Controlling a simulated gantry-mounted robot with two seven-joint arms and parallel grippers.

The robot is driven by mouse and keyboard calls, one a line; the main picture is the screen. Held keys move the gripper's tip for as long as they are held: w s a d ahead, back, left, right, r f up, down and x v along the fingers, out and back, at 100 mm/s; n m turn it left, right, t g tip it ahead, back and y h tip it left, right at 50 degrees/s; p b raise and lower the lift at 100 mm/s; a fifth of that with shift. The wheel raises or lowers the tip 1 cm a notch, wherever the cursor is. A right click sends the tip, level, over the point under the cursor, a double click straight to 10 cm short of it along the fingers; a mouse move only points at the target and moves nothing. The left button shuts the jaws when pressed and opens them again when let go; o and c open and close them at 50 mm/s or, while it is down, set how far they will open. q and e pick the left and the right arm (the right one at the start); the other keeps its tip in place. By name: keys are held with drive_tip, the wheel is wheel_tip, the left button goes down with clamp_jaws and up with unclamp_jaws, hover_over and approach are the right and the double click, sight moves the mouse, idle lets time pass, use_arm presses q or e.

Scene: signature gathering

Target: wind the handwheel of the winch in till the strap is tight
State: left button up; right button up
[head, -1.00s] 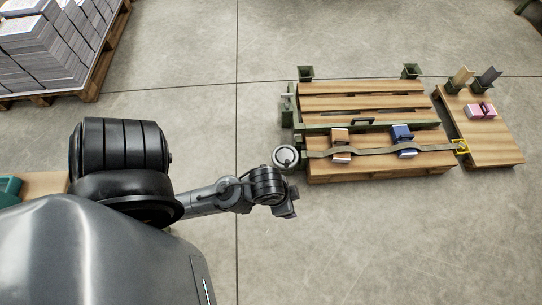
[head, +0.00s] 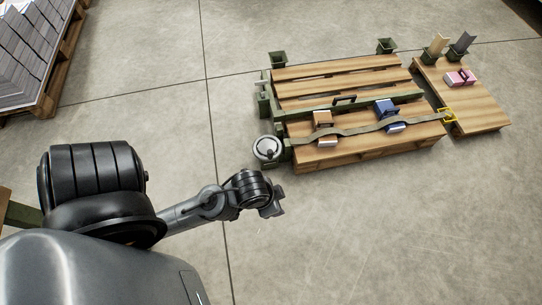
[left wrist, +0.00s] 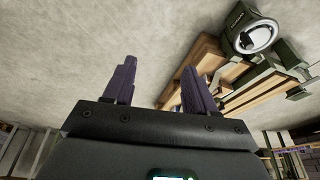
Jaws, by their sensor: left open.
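The winch with its round pale handwheel (head: 267,149) stands at the left front corner of the wooden pallet bench (head: 350,150) in the head view. It also shows at the upper right of the left wrist view (left wrist: 257,37). The olive strap (head: 360,129) runs from the winch across the bench to a yellow hook (head: 447,115) on the right. It looks wavy, passing over a tan-and-white bundle (head: 323,127) and a blue bundle (head: 387,113). My left gripper (head: 277,203) is below the winch, apart from it. Its two fingers (left wrist: 158,82) are open and empty.
A green bar with a black handle (head: 344,100) crosses the bench. A smaller wooden platform (head: 470,98) at the right holds a pink bundle (head: 460,78) and two green holders. Stacked paper on a pallet (head: 48,102) is at upper left. The floor between is clear.

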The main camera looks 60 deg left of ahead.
use_arm(q)
drive_tip(key=shift+w+d+n, duration=0.15)
drive_tip(key=shift+w+n, duration=0.1)
drive_tip(key=shift+n, duration=0.95)
drive_tip(key=s+a+f+n+g+p, duration=0.1)
drive_tip(key=a+f+n, duration=0.15)
drive_tip(key=f, duration=0.55)
drive_tip(key=s+a+f+n+g+p, duration=0.1)
drive_tip(key=f+n, duration=0.3)
drive_tip(key=f, duration=0.3)
drive_tip(key=a+f+n+g+y+p, duration=0.1)
drive_tip(key=a+f+n+g+p, duration=0.1)
drive_tip(key=a+f+n+p, duration=0.6)
wheel_tip(320, 180, up, 10)
drive_tip(key=n+p, duration=0.2)
drive_tip(key=p, duration=0.4)
hover_over(270, 151)
drive_tip(key=shift+m+h, duration=0.25)
drive_tip(key=shift+h, duration=0.15)
drive_tip(key=shift+f, duration=0.2)
wheel_tip(270, 151, down, 10)
drive_tip(key=b, duration=0.9)
